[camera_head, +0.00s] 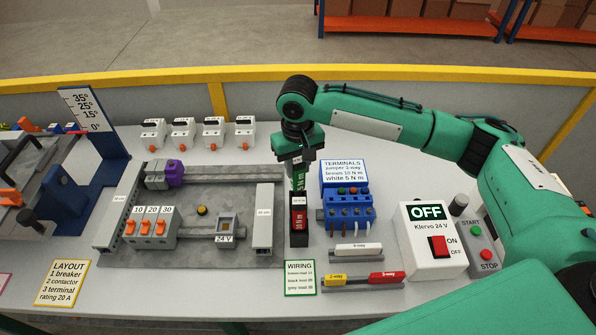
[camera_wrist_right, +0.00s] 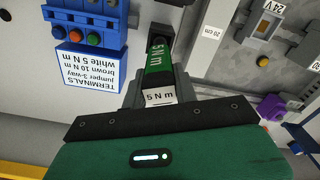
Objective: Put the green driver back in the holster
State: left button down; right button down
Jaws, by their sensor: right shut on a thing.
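The green driver (camera_head: 298,180), marked 5 N m, is held in my right gripper (camera_head: 298,155), which is shut on it and points down. In the right wrist view the green driver (camera_wrist_right: 159,57) extends out from between the fingers of the right gripper (camera_wrist_right: 155,95). The dark holster (camera_head: 299,240) stands on the table just below, with a red driver (camera_head: 299,216) in its front part. The green driver is right behind the red one in the head view. Its lower end is hidden, so I cannot tell whether it sits in the holster. My left gripper is out of view.
A blue terminal block (camera_head: 348,207) with its sign (camera_head: 344,173) stands close on the right. A grey mounting plate (camera_head: 190,246) with breakers lies on the left. The OFF switch box (camera_head: 430,240) is farther right. Several spare breakers (camera_head: 213,132) stand at the back.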

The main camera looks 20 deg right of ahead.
aim_at(298, 176)
notch_tip(298, 176, down, 3)
jog(key=shift+r+p, duration=0.2)
jog(key=shift+p, duration=0.1)
jog(key=shift+f, duration=0.4)
jog(key=c, duration=1.1)
grip_release()
jog(key=shift+f, duration=0.1)
jog(key=shift+r, duration=0.5)
notch_tip(298, 176, up, 11)
jog(key=b, duration=0.3)
jog(key=shift+r+b, duration=0.2)
jog(key=shift+b, duration=0.1)
